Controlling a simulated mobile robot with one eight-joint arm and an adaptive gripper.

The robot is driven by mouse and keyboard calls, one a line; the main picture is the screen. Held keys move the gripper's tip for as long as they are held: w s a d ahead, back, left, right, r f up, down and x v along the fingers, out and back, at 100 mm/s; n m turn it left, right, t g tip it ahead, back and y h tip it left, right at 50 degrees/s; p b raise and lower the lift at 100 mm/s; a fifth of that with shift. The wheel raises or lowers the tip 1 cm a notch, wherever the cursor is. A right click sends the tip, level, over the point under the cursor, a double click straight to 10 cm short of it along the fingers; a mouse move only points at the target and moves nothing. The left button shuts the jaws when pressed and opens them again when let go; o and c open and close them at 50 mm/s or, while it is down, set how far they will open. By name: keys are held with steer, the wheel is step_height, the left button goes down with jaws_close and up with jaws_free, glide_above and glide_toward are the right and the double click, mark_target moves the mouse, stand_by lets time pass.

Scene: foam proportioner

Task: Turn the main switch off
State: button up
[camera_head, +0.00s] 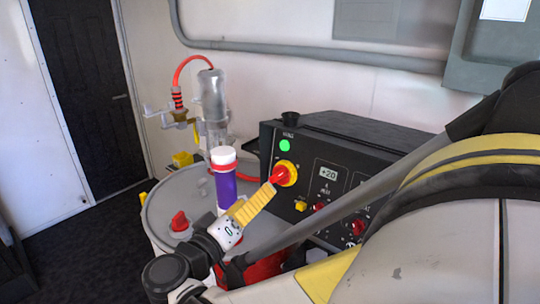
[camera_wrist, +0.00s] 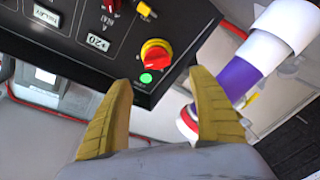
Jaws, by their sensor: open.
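The main switch is a red knob on a yellow round base (camera_head: 287,172) on the front of a black control box. A green lamp (camera_head: 285,146) is lit above it. My gripper (camera_head: 268,190) has yellow ribbed fingers that point at the switch from the lower left. In the wrist view the switch (camera_wrist: 156,54) lies ahead of my gripper (camera_wrist: 162,84), between the lines of the two spread fingers. The fingers are open and hold nothing. The knob appears just beyond the fingertips; I cannot tell if they touch.
The black control box (camera_head: 345,130) also carries a +20 display (camera_head: 328,174), a yellow button (camera_head: 300,206) and red knobs (camera_head: 320,207). A clear cylinder (camera_head: 212,95) stands behind.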

mark_target(276, 177)
steer(key=x, duration=0.3)
steer(key=b+x, duration=0.1)
steer(key=x, duration=0.2)
steer(key=b+x, duration=0.1)
steer(key=x, duration=0.2)
steer(key=shift+d+r, duration=0.1)
steer(key=shift+d, duration=0.3)
steer(key=shift+w+d, duration=0.15)
steer(key=shift+w, duration=0.35)
steer(key=shift+c, duration=0.6)
steer(key=c, duration=1.1)
